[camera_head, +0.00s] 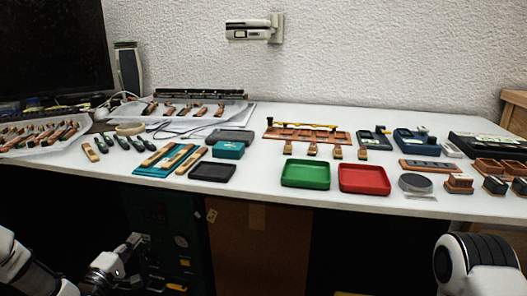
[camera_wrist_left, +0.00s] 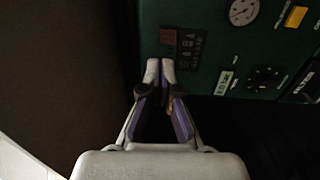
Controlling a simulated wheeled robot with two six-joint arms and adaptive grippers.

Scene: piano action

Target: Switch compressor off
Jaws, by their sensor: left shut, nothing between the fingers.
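The compressor (camera_head: 150,215) is a dark green cabinet under the table at the left. Its green front (camera_wrist_left: 220,50) fills the upper right of the left wrist view, with a round gauge (camera_wrist_left: 243,12), a yellow part (camera_wrist_left: 295,17), a black knob (camera_wrist_left: 265,78) and a small dark red switch-like part (camera_wrist_left: 167,35). My left gripper (camera_head: 138,239) is in front of the compressor's left side. In the left wrist view its fingertips (camera_wrist_left: 160,67) are together and empty, just below the red part; contact cannot be told. My right gripper is out of view.
The white table (camera_head: 260,180) stands above, holding piano parts, a green tray (camera_head: 305,174) and a red tray (camera_head: 364,179). A brown panel (camera_head: 250,240) stands right of the compressor. A dark monitor (camera_head: 55,50) is at the back left.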

